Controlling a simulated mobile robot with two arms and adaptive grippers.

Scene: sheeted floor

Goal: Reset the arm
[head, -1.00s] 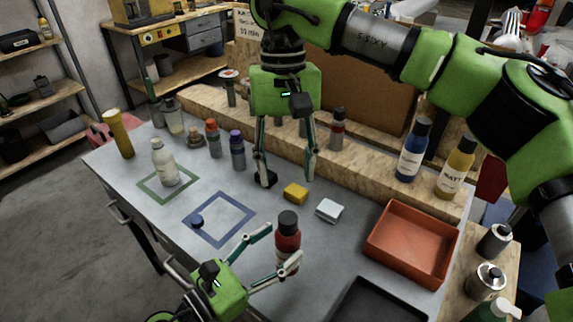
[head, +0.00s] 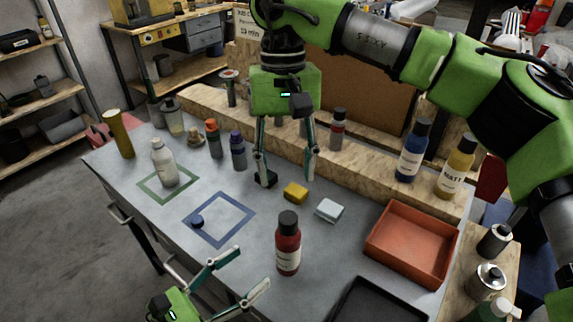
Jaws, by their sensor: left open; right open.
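My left gripper (head: 254,274) is open and empty at the front edge of the grey table (head: 330,262), at the bottom of the head view. A red bottle with a black cap (head: 288,250) stands upright on the table just beyond and to the right of its fingers, apart from them. My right gripper (head: 288,180) is open, pointing down over the back middle of the table. A small black object (head: 266,179) is at its left fingertip; I cannot tell whether they touch. A yellow block (head: 296,193) lies just below its right finger.
A white block (head: 329,210) and an orange tray (head: 397,273) are to the right. A white bottle (head: 164,165) stands in a green square outline. A blue cap (head: 197,222) lies on the blue square outline (head: 240,235). Several bottles line the wooden ledge (head: 360,165).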

